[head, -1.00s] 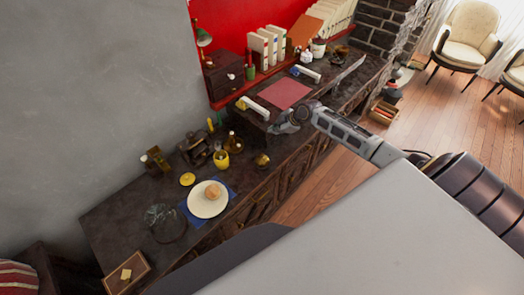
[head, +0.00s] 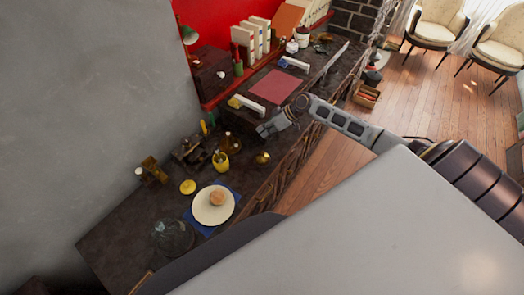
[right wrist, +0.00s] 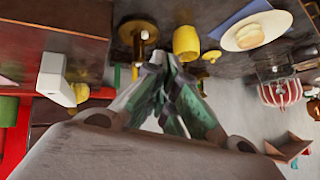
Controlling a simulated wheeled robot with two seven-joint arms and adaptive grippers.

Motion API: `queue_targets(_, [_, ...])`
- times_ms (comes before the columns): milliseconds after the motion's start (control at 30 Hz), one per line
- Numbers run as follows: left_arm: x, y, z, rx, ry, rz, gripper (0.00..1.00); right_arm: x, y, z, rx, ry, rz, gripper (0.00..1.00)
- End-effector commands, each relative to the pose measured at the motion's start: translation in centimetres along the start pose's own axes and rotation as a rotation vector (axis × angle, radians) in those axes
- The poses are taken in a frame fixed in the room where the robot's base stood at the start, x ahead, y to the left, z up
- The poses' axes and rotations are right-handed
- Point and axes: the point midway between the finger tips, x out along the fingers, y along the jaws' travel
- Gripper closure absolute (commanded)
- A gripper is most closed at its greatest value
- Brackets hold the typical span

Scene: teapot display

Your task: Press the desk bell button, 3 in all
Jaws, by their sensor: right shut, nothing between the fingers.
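The desk bell, seen as a small brass dome (head: 262,157), stands on the dark counter near its front edge, right of a yellow cup. In the right wrist view the brass bell (right wrist: 134,30) is near the top, just above and left of the fingertips. My right gripper (head: 266,131) is over the counter, a little beyond the bell in the head view, with a gap between them in the picture. Its fingers are shut together and empty in the right wrist view (right wrist: 172,60). How high the tips are is hard to tell. My left gripper is out of view.
The yellow cup (head: 221,161) and a brown bottle (head: 232,144) stand close left of the bell. A plate (head: 203,216) with a bun and a glass dome (head: 172,238) are further left. A white-handled item (head: 248,104) and a red mat (head: 275,87) lie beyond the gripper.

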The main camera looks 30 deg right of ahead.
Motion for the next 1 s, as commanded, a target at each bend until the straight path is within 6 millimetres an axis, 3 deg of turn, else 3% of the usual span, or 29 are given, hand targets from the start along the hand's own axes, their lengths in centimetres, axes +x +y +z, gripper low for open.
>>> queue_targets(633, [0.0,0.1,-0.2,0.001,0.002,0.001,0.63,-0.1,-1.6,-0.3,0.318,0.002,-0.072,1.00])
queue_targets(1000, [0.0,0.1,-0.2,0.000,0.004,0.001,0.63,-0.1,-1.6,-0.3,0.360,0.000,-0.071,1.00])
